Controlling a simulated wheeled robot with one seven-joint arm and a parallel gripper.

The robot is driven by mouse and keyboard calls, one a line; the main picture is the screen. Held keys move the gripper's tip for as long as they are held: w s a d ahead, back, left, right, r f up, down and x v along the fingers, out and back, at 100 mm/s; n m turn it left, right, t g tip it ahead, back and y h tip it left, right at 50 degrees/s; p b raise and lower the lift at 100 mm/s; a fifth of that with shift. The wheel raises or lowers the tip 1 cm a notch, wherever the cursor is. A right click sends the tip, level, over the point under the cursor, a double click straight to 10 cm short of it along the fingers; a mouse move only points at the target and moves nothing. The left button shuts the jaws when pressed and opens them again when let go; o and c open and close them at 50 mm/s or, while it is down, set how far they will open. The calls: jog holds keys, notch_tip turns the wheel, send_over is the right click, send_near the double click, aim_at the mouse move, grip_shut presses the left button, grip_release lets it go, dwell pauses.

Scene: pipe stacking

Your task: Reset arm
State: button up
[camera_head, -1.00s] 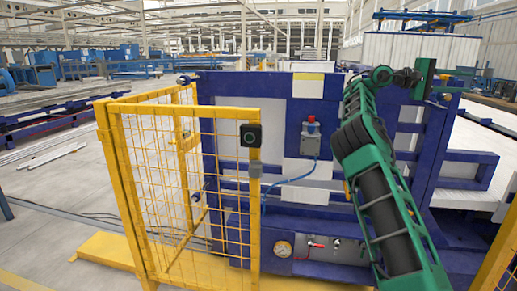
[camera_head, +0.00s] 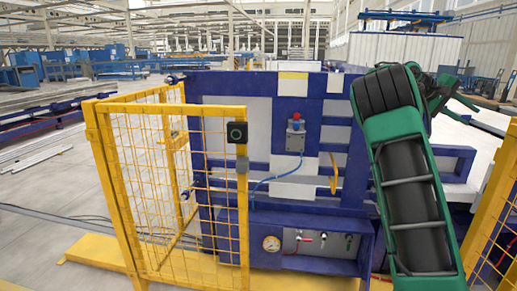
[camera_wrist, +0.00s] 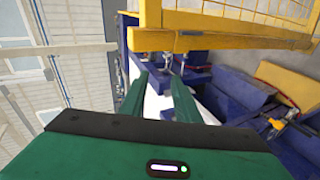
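My gripper (camera_wrist: 162,82) shows in the wrist view as two green fingers standing apart, with nothing held between them. White and blue surfaces show beyond the gap. In the head view my green and black arm rises at the right, its bend high in the picture. The green end parts of my arm show behind that bend at the upper right, partly hidden, over the blue machine's right side. The fingers cannot be made out there.
A blue machine frame (camera_head: 265,190) with a gauge (camera_head: 271,243) and a red-topped button box (camera_head: 296,135) stands ahead. A yellow mesh fence (camera_head: 243,205) is at its left. Another yellow fence post (camera_head: 492,200) stands at the right. Open grey floor lies left.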

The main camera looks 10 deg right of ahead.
jog(key=a+f+n+t+y, duration=0.2)
jog(key=a+f+t+y, duration=0.4)
jog(key=a+f, duration=1.05)
jog(key=s+a+f+n+t+y, duration=0.1)
jog(key=s+a+f+y, duration=0.3)
jog(key=a, duration=0.8)
jog(key=s+a+f, duration=0.2)
jog(key=s+a, duration=0.5)
jog(key=a, duration=0.5)
jog(key=s+a+f+n+t+y, duration=0.1)
jog(key=s+a+f+y, duration=0.3)
jog(key=a, duration=0.8)
jog(key=s+d+m+g, duration=0.2)
jog(key=s+d, duration=0.4)
jog(key=s, duration=0.3)
jog(key=s+d+m+g+h, duration=0.1)
jog(key=s+d+m, duration=0.3)
jog(key=s, duration=0.4)
jog(key=shift+s+d+g, duration=0.35)
jog(key=shift+d+g, duration=0.55)
